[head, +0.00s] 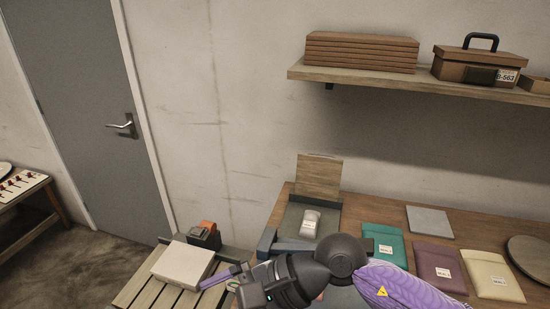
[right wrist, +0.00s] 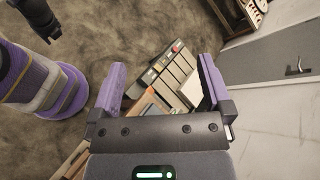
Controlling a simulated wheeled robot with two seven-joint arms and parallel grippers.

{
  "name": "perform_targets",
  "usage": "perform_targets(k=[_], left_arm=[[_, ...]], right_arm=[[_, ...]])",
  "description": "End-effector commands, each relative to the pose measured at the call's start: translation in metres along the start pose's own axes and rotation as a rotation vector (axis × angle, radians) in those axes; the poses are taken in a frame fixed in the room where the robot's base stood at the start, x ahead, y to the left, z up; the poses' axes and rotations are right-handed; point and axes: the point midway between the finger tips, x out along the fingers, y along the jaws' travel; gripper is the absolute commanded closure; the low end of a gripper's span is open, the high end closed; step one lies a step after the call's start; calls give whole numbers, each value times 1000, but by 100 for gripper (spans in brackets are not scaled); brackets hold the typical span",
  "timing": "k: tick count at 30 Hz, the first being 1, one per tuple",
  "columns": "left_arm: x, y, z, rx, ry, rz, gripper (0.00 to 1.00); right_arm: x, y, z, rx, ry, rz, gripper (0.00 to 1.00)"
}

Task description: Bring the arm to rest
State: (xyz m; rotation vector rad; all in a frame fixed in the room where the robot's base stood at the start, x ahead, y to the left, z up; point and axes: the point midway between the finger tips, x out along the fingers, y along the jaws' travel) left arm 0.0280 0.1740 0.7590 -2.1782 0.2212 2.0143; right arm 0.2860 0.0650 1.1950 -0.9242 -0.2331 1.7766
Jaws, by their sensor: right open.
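My right arm (head: 400,289), purple and black, comes in at the lower right of the head view and reaches left across the workbench front. My right gripper (head: 218,281) is open beside the white box (head: 183,262), which lies on a slatted table. In the right wrist view the gripper's two purple fingers (right wrist: 162,66) stand wide apart, with nothing seen held between them. The slatted table (right wrist: 172,75) and part of the white box (right wrist: 190,92) show beyond them.
An orange and black device (head: 205,235) stands behind the box. The workbench (head: 385,208) holds a grey tray with a white packet (head: 310,222), teal (head: 384,243), maroon (head: 439,266) and cream (head: 492,276) pouches. A shelf (head: 420,85) hangs above. Open floor (head: 80,255) lies at left.

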Motion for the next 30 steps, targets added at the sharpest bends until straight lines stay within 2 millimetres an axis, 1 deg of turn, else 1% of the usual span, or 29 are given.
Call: perform_targets(k=[1,2,3,4,5,6,7,8,9,10,11,12,13,14,15,17,18,19,20,21,23,24,27,28,30], left_arm=[[0,1,0,-1,0,2,41],[0,2,0,-1,0,3,41],[0,2,0,-1,0,4,41],[0,3,0,-2,0,4,41],[0,3,0,-2,-1,5,41],[0,3,0,-2,-2,5,41],[0,3,1,-2,-2,5,41],[0,3,1,-1,-3,5,41],[0,3,1,-1,-3,5,41],[0,3,1,-1,-3,5,41],[0,3,1,-1,-3,5,41],[0,3,1,-1,-3,5,41],[0,3,1,-1,-3,5,41],[0,3,1,-1,-3,5,41],[0,3,1,-1,-3,4,41],[0,2,1,0,-3,4,41],[0,2,1,0,-4,3,41],[0,2,1,0,-4,3,41],[0,1,2,1,-4,2,41],[0,0,2,1,-4,1,41],[0,0,2,2,-4,0,41],[0,-1,2,2,-4,-1,41],[1,-2,2,3,-4,-3,41],[9,-2,2,3,-4,-3,41],[20,-2,4,3,-6,-3,41]], right_arm=[[4,-12,21,120,-125,-119,0],[2,-23,35,218,-215,-209,0],[-6,-39,50,369,-348,-334,0],[-16,-52,59,501,-458,-433,0],[-30,-65,64,653,-580,-539,0],[-55,-80,60,885,-759,-687,0],[-77,-87,50,1082,-904,-804,0],[-98,-88,32,1292,-1056,-920,0],[-124,-79,1,1574,-1258,-1077,0],[-138,-64,-24,1770,-1398,-1185,0],[-147,-46,-46,1941,-1519,-1285,0],[-153,-18,-70,2139,-1661,-1406,0],[-154,3,-85,-2143,1657,1412,0],[-154,24,-96,-2031,1566,1344,0],[-151,52,-107,-1894,1456,1271,0],[-145,90,-116,-1711,1313,1180,0],[-140,114,-119,-1601,1227,1133,0],[-135,130,-118,-1523,1167,1100,0],[-131,147,-118,-1448,1108,1071,0],[-126,167,-114,-1353,1037,1036,0],[-117,196,-107,-1218,932,992,0],[-112,214,-100,-1132,866,966,0],[-99,254,-80,-936,712,916,0],[-89,262,-99,-943,711,922,0],[-71,280,-127,-942,698,932,0]])
